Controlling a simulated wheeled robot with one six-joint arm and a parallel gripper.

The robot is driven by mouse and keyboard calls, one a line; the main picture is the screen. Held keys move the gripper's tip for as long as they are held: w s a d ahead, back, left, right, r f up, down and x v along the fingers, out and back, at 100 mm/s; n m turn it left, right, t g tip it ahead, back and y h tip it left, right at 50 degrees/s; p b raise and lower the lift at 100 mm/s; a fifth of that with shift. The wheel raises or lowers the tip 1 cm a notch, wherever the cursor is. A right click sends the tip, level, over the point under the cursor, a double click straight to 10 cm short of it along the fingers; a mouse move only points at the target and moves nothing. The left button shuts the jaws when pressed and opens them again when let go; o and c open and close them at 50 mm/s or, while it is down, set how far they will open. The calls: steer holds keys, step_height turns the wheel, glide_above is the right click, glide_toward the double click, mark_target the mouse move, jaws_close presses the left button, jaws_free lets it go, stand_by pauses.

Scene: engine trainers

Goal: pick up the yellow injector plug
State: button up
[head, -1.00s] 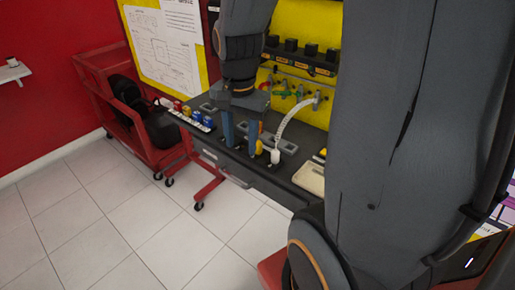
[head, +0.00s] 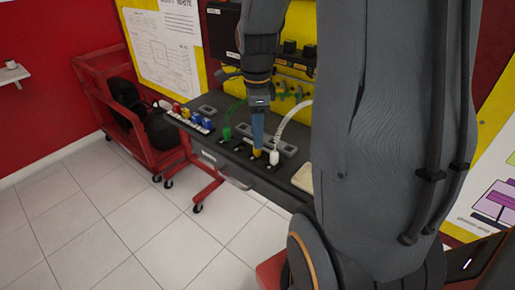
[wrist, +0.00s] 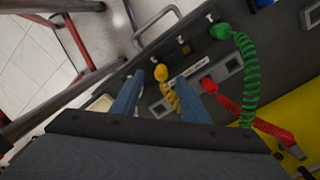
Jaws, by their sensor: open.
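The yellow injector plug (wrist: 161,74) stands on the dark bench panel, with its yellow coiled cord trailing back between my fingers in the wrist view. My gripper (wrist: 158,80) is open, with one blue finger left of the plug and cord and the other to the right. In the head view my gripper (head: 257,136) points down just over the yellow plug (head: 257,152), and its two fingers overlap. I cannot tell whether a finger touches the plug.
A white plug (head: 274,157) with a coiled cord stands close to the right of the yellow one. A green plug (wrist: 221,31) and a red plug (wrist: 208,85) stand nearby. A red cart (head: 130,110) is at the left, with open tiled floor in front.

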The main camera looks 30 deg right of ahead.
steer(key=shift+d+f+p, duration=0.1)
steer(key=shift+f+p, duration=0.25)
steer(key=shift+f, duration=1.45)
steer(key=shift+w, duration=0.1)
jaws_close()
